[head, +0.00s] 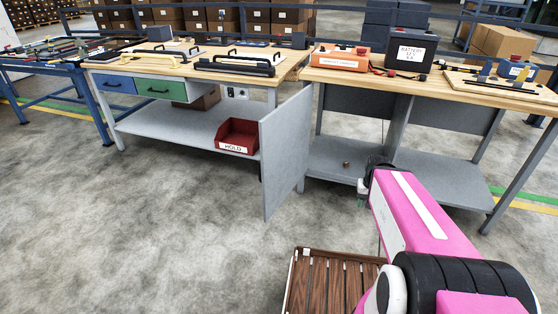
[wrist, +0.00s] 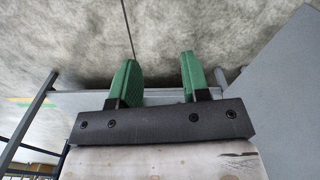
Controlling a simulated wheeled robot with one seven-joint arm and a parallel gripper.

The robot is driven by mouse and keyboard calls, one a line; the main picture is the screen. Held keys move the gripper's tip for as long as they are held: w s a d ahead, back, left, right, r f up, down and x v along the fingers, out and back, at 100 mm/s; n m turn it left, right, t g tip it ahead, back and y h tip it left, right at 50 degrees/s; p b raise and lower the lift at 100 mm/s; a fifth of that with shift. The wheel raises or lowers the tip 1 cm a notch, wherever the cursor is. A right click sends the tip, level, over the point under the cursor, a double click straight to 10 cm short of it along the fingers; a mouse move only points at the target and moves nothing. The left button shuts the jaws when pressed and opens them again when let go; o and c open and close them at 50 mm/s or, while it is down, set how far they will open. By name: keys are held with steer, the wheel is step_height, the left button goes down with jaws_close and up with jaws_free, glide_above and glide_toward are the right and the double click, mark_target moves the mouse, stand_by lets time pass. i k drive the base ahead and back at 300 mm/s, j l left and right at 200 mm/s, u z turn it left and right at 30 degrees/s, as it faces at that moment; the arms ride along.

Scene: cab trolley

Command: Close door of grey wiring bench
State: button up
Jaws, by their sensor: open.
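The grey door (head: 285,152) stands swung open in the head view, an upright flat panel jutting out between two benches. Its far edge is by the left end of the right-hand bench (head: 450,88), which has a wooden top and grey lower shelf; I cannot make out the hinge. My gripper (head: 362,193) is low in front of that bench, right of the door and apart from it. In the wrist view its two green fingers (wrist: 160,78) are apart with nothing between them. A grey flat surface (wrist: 285,100) shows at right there; I cannot tell which panel it is.
The left-hand bench (head: 190,65) has blue and green drawers and a red HOLD bin (head: 237,136) on its shelf. A slatted wooden deck (head: 330,285) is low in front. A small round item (head: 346,164) lies on the right bench's shelf. Concrete floor left of the door is clear.

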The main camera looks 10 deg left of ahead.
mark_target(284, 133)
steer(key=k+j+z, duration=0.1)
steer(key=j, duration=0.35)
steer(key=k+j+z, duration=0.1)
steer(key=j, duration=0.3)
steer(key=k+j+z, duration=0.1)
steer(key=j, duration=0.35)
steer(key=k+j+z, duration=0.1)
steer(key=j, duration=0.3)
steer(key=k+j+z, duration=0.15)
steer(key=j, duration=0.25)
steer(key=i+j+z, duration=0.1)
steer(key=j, duration=0.65)
steer(key=i+j+z, duration=0.15)
steer(key=j, duration=0.6)
steer(key=k+j+z, duration=0.1)
steer(key=k, duration=0.2)
